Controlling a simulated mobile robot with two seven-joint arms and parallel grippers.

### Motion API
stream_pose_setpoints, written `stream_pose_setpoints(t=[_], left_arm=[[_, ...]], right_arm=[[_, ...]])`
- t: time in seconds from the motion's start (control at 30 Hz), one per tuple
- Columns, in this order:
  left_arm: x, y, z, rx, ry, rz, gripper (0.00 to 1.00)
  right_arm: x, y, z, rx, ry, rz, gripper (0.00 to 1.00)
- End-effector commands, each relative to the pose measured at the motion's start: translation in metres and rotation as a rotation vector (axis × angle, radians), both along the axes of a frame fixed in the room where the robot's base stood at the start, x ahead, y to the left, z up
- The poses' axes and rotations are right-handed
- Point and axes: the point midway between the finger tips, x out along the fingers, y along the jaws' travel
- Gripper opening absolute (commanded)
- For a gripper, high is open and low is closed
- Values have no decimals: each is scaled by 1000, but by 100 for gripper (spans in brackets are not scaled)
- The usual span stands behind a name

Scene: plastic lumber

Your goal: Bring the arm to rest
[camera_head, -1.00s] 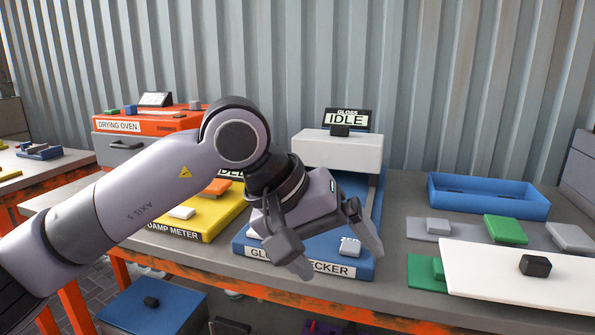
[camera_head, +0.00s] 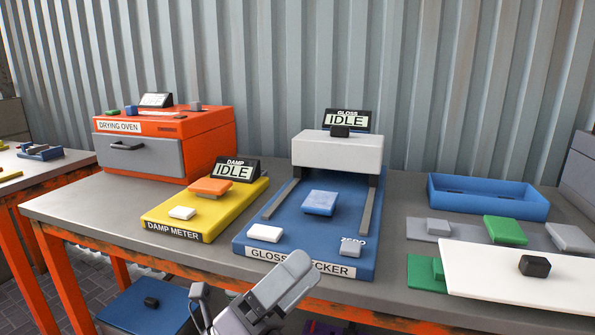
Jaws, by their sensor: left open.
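My left gripper (camera_head: 246,294) is at the bottom of the head view, low in front of the bench's front edge. Its two grey fingers are spread apart, with nothing seen between them. The rest of my left arm is out of the picture. My right gripper is not in view.
On the bench stand the orange drying oven (camera_head: 205,142), yellow damp meter (camera_head: 160,222) and blue gloss checker (camera_head: 300,248); both meters' displays read IDLE. A blue tray (camera_head: 490,207) and white board (camera_head: 480,275) lie at right. A blue box (camera_head: 160,315) is below the bench.

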Motion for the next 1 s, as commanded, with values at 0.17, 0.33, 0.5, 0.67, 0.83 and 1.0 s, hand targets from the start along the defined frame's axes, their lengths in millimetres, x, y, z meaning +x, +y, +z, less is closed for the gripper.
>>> stream_pose_setpoints(t=[0.17, 0.33, 0.5, 0.67, 0.83, 1.0], left_arm=[[16, 53, -75, -279, 529, 55, 94], [6, 101, -161, -565, 992, 130, 94], [-34, 143, -249, -871, 1406, 235, 94], [-87, 171, -313, -1134, 1702, 349, 94], [-151, 192, -362, -1391, 1942, 485, 94], [-144, 192, -316, -1368, 1911, 472, 94]], right_arm=[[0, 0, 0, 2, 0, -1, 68], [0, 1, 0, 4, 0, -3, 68], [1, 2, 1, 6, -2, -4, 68], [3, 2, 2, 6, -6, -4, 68], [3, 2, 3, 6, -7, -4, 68], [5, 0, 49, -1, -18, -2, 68]])
